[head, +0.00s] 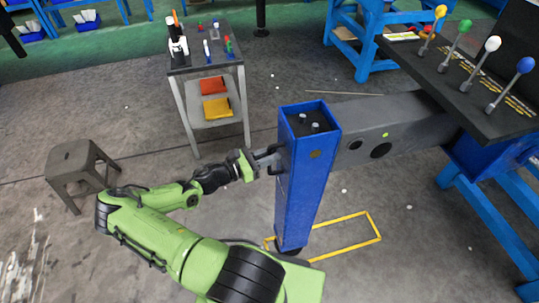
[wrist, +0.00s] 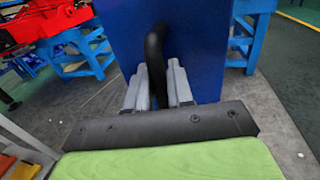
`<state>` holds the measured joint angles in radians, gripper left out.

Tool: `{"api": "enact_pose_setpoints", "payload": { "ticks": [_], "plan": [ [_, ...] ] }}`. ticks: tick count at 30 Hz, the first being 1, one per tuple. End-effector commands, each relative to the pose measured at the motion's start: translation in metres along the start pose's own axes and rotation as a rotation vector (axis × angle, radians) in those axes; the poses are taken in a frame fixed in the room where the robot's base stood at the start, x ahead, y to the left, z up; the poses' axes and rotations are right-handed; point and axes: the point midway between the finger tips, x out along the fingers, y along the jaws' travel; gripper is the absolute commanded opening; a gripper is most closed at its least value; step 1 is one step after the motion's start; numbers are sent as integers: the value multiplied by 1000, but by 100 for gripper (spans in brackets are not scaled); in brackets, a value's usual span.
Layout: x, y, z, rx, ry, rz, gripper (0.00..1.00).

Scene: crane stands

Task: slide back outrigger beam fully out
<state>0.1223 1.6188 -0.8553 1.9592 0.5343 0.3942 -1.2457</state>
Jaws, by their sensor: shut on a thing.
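The outrigger beam (head: 374,132) is a grey box beam with dark round holes, reaching from the blue crane body at the right to a blue upright leg (head: 301,185). In the wrist view the leg's blue face (wrist: 195,40) fills the upper middle, with a black bent handle (wrist: 155,55) on it. My gripper (head: 268,158) is at the left side of the leg, near its top. In the wrist view my gripper (wrist: 158,88) has its grey fingers on either side of the handle and is shut on it. The handle's lower end is hidden between the fingers.
A yellow rectangle (head: 345,221) is marked on the floor around and right of the leg's foot. A control panel with coloured-knob levers (head: 478,65) is at the right. A tool cart (head: 207,68) stands behind, a grey stool (head: 79,165) at left.

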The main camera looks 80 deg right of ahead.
Motion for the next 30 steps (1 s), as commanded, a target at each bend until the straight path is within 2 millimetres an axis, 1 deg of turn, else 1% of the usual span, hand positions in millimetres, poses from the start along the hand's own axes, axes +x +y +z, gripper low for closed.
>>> {"api": "enact_pose_setpoints", "payload": {
  "ticks": [3, 9, 16, 17, 18, 20, 21, 28, 30],
  "plan": [
    [-3, 1, 0, 0, 0, 1, 0],
    [-25, 6, 0, 0, 1, 6, 0],
    [-25, 6, 0, 1, 0, 5, 0],
    [-25, 6, 0, 1, 0, 5, 21],
    [-24, 6, 0, 1, 0, 4, 27],
    [-24, 6, 0, 0, 0, 3, 36],
    [-24, 6, 0, 0, 0, 3, 38],
    [-24, 5, 0, 0, -1, 1, 38],
    [-28, 5, 0, 0, 0, 2, 38]
  ]
}}
